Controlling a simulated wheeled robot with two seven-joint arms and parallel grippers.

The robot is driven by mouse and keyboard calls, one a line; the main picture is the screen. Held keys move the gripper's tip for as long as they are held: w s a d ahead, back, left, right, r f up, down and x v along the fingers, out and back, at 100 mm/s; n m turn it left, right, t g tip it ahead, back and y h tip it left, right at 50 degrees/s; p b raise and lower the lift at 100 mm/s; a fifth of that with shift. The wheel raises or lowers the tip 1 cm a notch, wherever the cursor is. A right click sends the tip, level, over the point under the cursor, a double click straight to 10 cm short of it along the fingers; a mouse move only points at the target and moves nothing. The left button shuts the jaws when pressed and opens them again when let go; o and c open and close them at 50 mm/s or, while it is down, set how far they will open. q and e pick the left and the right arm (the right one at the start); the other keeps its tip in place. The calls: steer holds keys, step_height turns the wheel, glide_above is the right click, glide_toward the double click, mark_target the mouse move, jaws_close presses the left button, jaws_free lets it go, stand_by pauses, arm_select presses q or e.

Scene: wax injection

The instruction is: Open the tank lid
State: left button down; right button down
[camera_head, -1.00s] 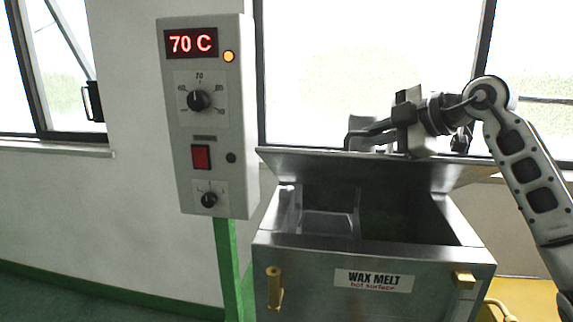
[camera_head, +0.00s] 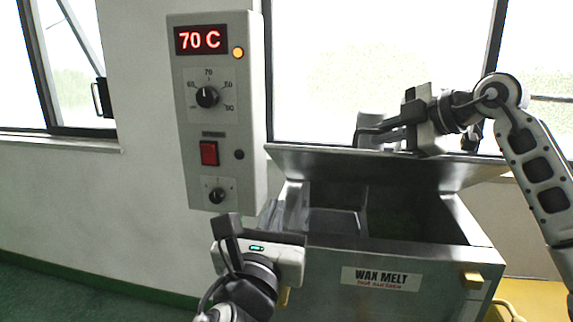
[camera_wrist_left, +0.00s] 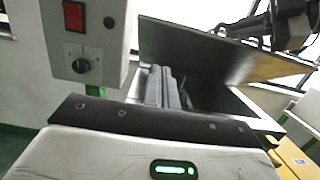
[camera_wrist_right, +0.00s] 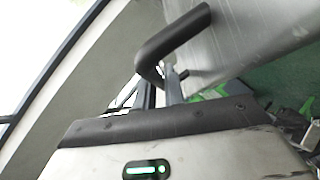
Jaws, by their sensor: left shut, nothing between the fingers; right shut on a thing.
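The metal tank lid (camera_head: 380,168) is tilted up above the wax melt tank (camera_head: 440,262), whose dark inside shows below it. My right gripper (camera_head: 378,132) is at the lid's upper edge, shut on the lid handle. The dark bent handle (camera_wrist_right: 168,45) shows in the right wrist view against the pale lid (camera_wrist_right: 240,35); the exact grip is partly hidden. My left gripper (camera_head: 289,214) is shut and empty by the tank's front left corner. Its fingers (camera_wrist_left: 162,86) point toward the tank opening in the left wrist view, and I cannot tell whether they touch the rim.
A grey control box (camera_head: 221,110) reading 70 C stands left of the tank, close to my left gripper. Windows (camera_head: 385,70) are behind. The floor (camera_head: 60,285) at left is clear.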

arm_select(q)
glide_toward(291, 153)
steer(key=w+f, duration=0.2)
steer(key=w, duration=0.2)
arm_select(e)
steer(key=shift+d, duration=0.1)
arm_select(q)
steer(key=shift+w+d+r, duration=0.2)
steer(key=shift+w+r, duration=0.05)
steer(key=shift+r, duration=0.3)
steer(key=shift+w+d+r, duration=0.25)
steer(key=shift+r, duration=0.3)
steer(key=shift+w+d+r, duration=0.1)
steer(key=shift+w+r, duration=0.2)
steer(key=shift+r, duration=0.1)
